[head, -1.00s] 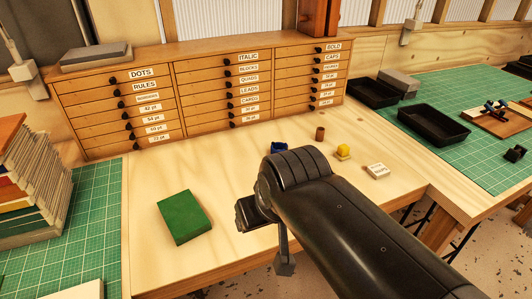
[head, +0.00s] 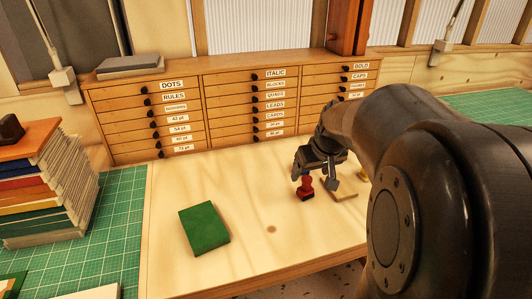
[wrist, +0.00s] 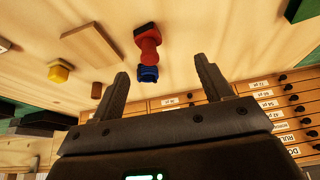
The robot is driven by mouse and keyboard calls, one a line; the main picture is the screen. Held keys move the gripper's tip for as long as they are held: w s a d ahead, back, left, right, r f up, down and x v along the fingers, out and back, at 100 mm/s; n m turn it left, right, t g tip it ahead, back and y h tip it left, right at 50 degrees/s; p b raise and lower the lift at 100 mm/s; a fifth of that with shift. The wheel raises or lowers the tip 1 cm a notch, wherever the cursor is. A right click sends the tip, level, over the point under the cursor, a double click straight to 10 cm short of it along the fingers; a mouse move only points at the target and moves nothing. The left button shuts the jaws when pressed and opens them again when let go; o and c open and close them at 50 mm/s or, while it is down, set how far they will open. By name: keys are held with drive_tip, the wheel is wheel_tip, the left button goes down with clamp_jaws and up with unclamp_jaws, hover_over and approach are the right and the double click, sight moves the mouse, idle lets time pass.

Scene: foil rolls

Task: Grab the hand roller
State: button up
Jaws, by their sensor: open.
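My gripper (head: 315,181) is open and empty above the wooden worktop in the head view. In the wrist view its two fingers (wrist: 161,66) are spread apart. A red, stamp-like piece with a dark base (head: 306,188) stands on the worktop just below the gripper; it also shows ahead of the fingers in the wrist view (wrist: 148,42). A blue piece (wrist: 148,74) shows beside it, between the fingers in the picture, and seems hidden in the head view. I cannot make out a hand roller for certain in either current view.
A green block (head: 204,228) lies on the worktop's left part. A drawer cabinet (head: 170,120) stands behind. Books (head: 40,195) are stacked at left. A yellow piece (wrist: 60,71), a brown cylinder (wrist: 97,90) and a flat tan block (wrist: 90,44) lie nearby. The front middle is clear.

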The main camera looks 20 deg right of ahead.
sight(307, 183)
drive_tip(key=w+d+f, duration=0.1)
drive_tip(key=f, duration=0.1)
drive_tip(key=w+d+f, duration=0.1)
drive_tip(key=f, duration=0.1)
drive_tip(key=w+d+f, duration=0.1)
drive_tip(key=w+f, duration=0.1)
drive_tip(key=shift+f, duration=0.25)
drive_tip(key=x, duration=0.4)
drive_tip(key=shift+w+a+f, duration=0.1)
drive_tip(key=shift+w+a, duration=0.1)
drive_tip(key=shift+a, duration=0.15)
drive_tip(key=shift+w+f, duration=0.2)
drive_tip(key=shift+f, duration=0.25)
drive_tip(key=shift+c, duration=0.3)
drive_tip(key=c, duration=1.1)
